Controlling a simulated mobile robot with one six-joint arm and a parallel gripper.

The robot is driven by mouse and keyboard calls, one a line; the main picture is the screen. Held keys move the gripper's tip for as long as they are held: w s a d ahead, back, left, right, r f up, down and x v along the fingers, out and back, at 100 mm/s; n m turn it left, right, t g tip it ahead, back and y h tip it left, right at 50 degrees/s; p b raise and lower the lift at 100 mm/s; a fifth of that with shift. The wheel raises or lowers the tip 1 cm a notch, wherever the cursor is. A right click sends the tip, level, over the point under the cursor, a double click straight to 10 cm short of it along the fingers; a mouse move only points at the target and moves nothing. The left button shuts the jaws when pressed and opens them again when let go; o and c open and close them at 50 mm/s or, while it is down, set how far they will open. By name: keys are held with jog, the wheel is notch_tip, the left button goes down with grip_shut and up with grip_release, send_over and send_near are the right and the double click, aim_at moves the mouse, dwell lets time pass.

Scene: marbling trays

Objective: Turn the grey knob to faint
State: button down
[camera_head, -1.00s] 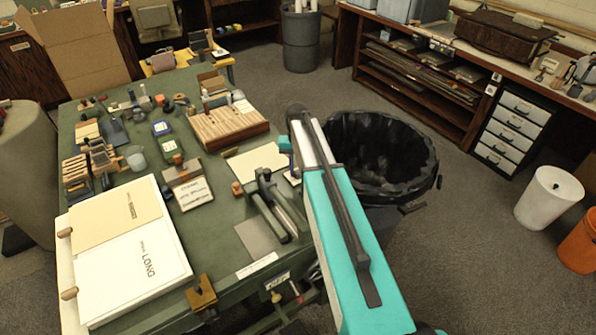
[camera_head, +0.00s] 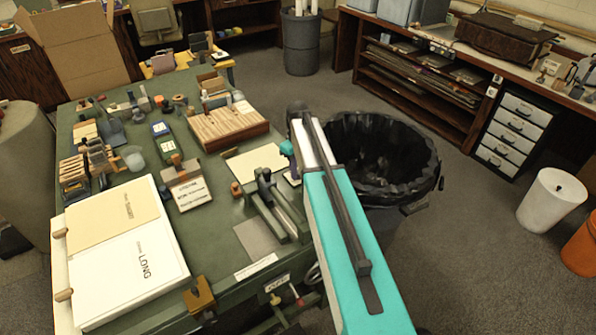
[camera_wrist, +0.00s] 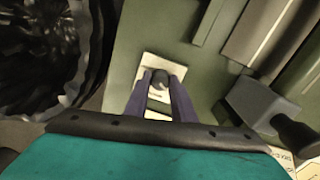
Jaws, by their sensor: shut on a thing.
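The grey knob (camera_wrist: 160,77) shows in the wrist view as a small dark grey, rounded piece on a pale plate (camera_wrist: 149,66) fixed to the green bench top. My gripper (camera_wrist: 160,80) has its two purple fingers shut on the knob, one on each side. The marks on the plate are too small and partly covered to read, so the knob's setting cannot be told. In the head view, my gripper (camera_head: 291,160) is at the bench's right edge, over the pale plate (camera_head: 292,178); my arm hides the knob there.
A black-lined bin (camera_head: 385,150) stands right beside the bench edge. A dark clamp-like tool (camera_head: 268,190) and a cream sheet (camera_head: 256,163) lie close left of my gripper. A wooden slatted block (camera_head: 228,126) sits farther back.

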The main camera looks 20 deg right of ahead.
jog(key=shift+n, duration=0.3)
jog(key=c, duration=1.5)
grip_release()
jog(key=shift+r, duration=0.15)
jog(key=shift+r+b, duration=1.55)
jog(key=shift+r, duration=5.25)
jog(key=shift+s, duration=0.1)
